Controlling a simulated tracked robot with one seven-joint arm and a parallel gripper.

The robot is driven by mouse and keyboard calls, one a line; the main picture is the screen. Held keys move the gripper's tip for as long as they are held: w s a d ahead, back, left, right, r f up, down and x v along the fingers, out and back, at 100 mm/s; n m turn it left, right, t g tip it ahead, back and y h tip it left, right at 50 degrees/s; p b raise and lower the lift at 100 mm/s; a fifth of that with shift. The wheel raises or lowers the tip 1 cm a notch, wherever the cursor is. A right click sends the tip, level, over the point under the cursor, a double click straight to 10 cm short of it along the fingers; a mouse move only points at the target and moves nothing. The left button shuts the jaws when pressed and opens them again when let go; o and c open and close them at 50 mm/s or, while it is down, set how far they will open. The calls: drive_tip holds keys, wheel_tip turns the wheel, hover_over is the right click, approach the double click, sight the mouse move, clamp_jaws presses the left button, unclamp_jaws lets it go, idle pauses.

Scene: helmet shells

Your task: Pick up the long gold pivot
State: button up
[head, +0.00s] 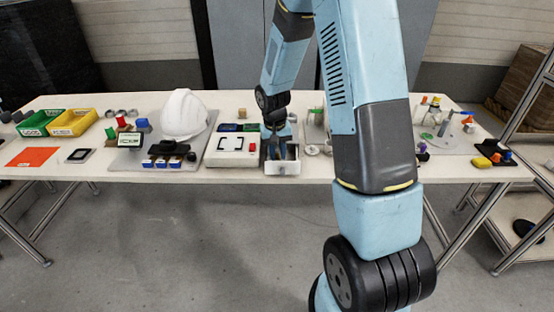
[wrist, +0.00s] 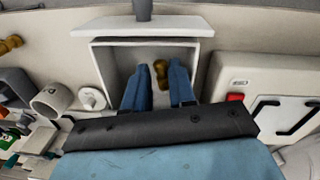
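A shiny gold piece (wrist: 160,72), which looks like the gold pivot, lies inside a white open-topped box (wrist: 97,62) in the wrist view. Its full length cannot be made out. My gripper (wrist: 160,66) reaches down into the box with its two blue fingers apart, one on each side of the gold piece. I cannot tell whether either finger touches it. In the head view my gripper (head: 277,150) is over the same box (head: 284,169) near the table's front edge, and the gold piece is not visible there.
A white panel with a grey knob (wrist: 142,10) closes one box end. Next to the box is a white device with a red button (wrist: 236,98). Another gold item (wrist: 10,43) lies at the wrist view's left edge. A white helmet (head: 183,114) stands to the left.

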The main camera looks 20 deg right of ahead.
drive_tip(key=shift+f, duration=0.95)
drive_tip(key=shift+c, duration=0.5)
clamp_jaws()
